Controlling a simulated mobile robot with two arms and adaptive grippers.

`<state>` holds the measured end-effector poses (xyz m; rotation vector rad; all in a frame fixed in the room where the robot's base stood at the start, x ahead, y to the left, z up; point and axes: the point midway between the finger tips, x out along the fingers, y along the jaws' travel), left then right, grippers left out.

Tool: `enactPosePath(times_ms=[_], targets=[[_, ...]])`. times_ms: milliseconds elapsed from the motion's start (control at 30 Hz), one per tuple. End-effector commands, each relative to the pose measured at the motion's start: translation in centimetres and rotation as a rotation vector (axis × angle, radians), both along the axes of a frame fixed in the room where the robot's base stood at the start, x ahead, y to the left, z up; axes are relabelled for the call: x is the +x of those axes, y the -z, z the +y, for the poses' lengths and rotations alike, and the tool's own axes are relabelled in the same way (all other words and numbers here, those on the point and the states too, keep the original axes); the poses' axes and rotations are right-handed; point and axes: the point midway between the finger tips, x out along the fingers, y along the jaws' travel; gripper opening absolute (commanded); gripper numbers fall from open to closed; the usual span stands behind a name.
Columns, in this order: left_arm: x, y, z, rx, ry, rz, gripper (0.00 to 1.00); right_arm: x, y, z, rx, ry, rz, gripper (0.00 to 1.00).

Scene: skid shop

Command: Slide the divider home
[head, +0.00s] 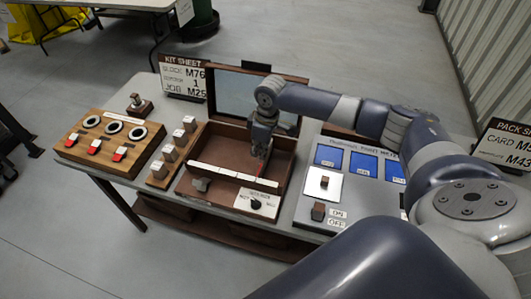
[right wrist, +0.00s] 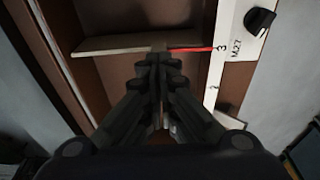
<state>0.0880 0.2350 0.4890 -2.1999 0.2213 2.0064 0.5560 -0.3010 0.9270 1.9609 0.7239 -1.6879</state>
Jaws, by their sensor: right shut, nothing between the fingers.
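The divider (right wrist: 110,45) is a pale strip standing across the inside of the open brown wooden box (head: 284,184). Its red end lies by the 3 on the white numbered strip (right wrist: 226,62), which runs along the box's front edge; the strip also shows in the head view (head: 235,174). My right gripper (right wrist: 158,57) reaches down into the box, shut and empty. Its fingertips are at the divider's near side in the right wrist view; I cannot tell if they touch. The arm hides part of the box in the head view. My left gripper is not in view.
A kit sheet (head: 184,77) reads block M76, divider 1, job M25. A dial plate (head: 257,204) sits before the box. A switch board (head: 106,136) and several blocks stand left. A panel with blue cards (head: 362,163) stands right. The box's lid (head: 232,92) stands open behind.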

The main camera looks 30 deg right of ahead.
Motion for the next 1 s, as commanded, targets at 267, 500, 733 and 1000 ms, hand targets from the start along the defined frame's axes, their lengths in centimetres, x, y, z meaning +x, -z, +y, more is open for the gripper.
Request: enactPosePath(times_ms=[267, 500, 733, 1000], targets=[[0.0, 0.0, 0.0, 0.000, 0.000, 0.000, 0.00, 0.1, 0.0, 0.1, 0.000, 0.000, 0.000, 0.00], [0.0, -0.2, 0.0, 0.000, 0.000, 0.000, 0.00, 1.0, 0.0, 0.8, 0.000, 0.000, -0.001, 0.00], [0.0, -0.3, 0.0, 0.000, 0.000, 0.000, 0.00, 1.8, 0.0, 1.6, 0.001, 0.001, -0.001, 0.00], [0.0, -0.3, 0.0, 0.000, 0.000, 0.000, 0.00, 2.6, 0.0, 2.2, -0.001, 0.000, -0.001, 0.00]])
